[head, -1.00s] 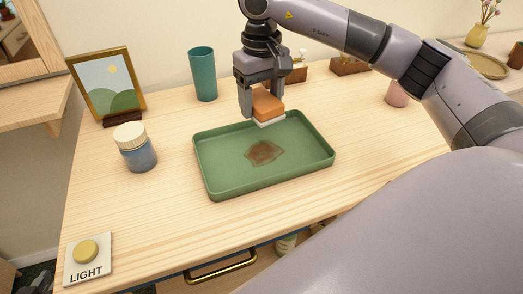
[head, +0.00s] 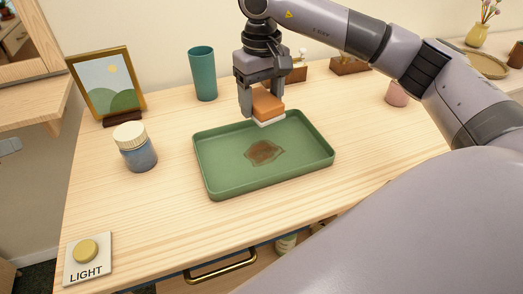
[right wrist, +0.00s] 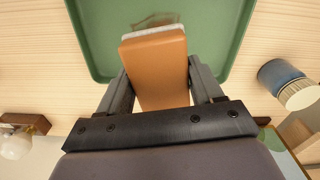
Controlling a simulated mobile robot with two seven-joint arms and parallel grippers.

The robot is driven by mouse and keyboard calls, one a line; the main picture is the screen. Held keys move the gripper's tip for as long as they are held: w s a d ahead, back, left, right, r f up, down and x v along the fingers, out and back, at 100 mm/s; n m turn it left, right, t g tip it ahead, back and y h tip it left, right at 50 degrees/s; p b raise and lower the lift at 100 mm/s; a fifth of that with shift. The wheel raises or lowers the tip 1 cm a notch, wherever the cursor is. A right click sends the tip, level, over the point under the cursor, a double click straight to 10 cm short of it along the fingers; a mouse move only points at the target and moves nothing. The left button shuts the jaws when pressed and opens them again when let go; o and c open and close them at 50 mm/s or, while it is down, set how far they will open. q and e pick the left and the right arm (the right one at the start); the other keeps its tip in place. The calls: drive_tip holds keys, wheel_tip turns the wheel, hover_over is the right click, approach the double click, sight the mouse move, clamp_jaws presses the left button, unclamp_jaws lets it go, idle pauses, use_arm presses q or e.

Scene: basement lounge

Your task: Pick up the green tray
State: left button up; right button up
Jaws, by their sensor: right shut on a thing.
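The green tray (head: 215,185) lies flat on the wooden tabletop with a brown stain (head: 264,152) on its floor. My right gripper (head: 261,100) is over the tray's back edge, shut on an orange block with a white underside (head: 267,106). The block appears to be held above the tray, apart from the stain. The right wrist view shows the block (right wrist: 158,70) between the fingers, with the tray (right wrist: 215,35) beyond. A small grey part at the left edge seems to be my left gripper (head: 10,146); most of it is cut off, away from the tray.
A blue jar with a cream lid (head: 135,150) stands left of the tray. A picture frame (head: 107,85) and a teal cup (head: 203,75) stand behind. A light switch (head: 88,258) is at the front left corner. The tabletop in front of the tray is clear.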

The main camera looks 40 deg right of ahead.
use_arm(q)
wheel_tip(320, 180, up, 8)
drive_tip(key=w, duration=0.2)
drive_tip(key=s+d+f+g, duration=0.25)
drive_tip(key=s+d, duration=0.25)
drive_tip(key=d, duration=0.5)
drive_tip(key=s+d+f+g, duration=0.25)
drive_tip(key=s+d, duration=0.25)
drive_tip(key=d, duration=0.5)
drive_tip(key=s+d+f+g+y, duration=0.15)
drive_tip(key=s+d+y, duration=0.35)
drive_tip(key=s+d, duration=0.85)
drive_tip(key=shift+n, duration=0.4)
drive_tip(key=x, duration=1.2)
drive_tip(key=shift+s+a+f, duration=0.1)
drive_tip(key=shift+s+a, duration=0.1)
drive_tip(key=shift+s, duration=0.05)
clamp_jaws()
